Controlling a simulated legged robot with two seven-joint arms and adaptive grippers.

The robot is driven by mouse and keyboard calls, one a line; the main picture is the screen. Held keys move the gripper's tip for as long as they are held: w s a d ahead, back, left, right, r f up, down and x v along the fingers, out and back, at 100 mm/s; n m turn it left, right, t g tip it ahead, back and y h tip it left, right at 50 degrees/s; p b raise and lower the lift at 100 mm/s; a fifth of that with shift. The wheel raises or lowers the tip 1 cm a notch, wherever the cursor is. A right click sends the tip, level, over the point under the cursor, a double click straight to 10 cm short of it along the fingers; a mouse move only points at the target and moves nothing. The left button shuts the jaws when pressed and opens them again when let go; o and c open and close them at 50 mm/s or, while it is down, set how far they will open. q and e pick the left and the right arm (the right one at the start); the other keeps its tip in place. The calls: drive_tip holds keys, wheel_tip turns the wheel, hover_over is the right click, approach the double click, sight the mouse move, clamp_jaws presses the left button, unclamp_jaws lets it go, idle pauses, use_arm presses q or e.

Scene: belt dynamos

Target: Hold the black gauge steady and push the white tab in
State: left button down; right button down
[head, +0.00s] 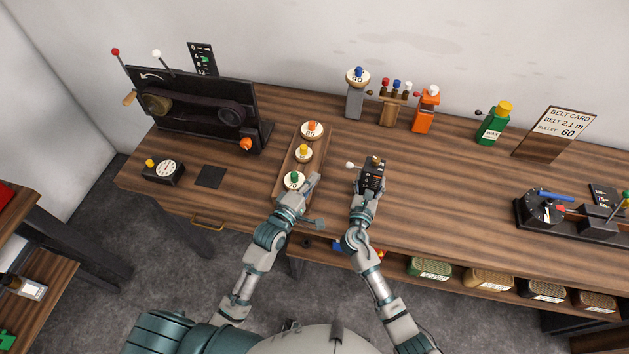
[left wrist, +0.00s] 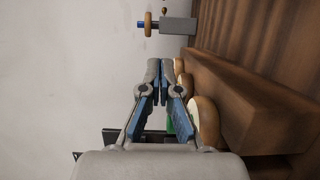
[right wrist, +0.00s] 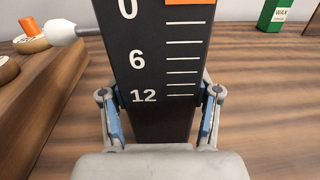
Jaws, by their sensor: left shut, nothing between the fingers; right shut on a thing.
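The black gauge (head: 374,172) stands upright on the bench in the head view. It has a white scale marked 0, 6 and 12 and an orange mark, seen close in the right wrist view (right wrist: 150,60). The white tab (head: 350,166) sticks out from its left side on a thin rod; it also shows in the right wrist view (right wrist: 62,31). My right gripper (right wrist: 160,98) is shut on the gauge's lower part, one finger on each side. My left gripper (head: 314,180) is shut and empty, left of the tab and apart from it, beside the wooden rack.
The wooden rack (head: 283,185) holds several pale discs with coloured knobs, close to my left gripper. A grey post (head: 354,103), an orange block (head: 425,113) and a green wax bottle (head: 492,127) stand at the back.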

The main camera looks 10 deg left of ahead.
sight(351, 166)
drive_tip(key=shift+f, duration=0.15)
use_arm(q)
drive_tip(key=w+d, duration=0.6)
drive_tip(key=shift+d, duration=0.1)
drive_tip(key=shift+s+d, duration=0.15)
drive_tip(key=shift+d, duration=1.3)
use_arm(e)
drive_tip(key=shift+a, duration=0.15)
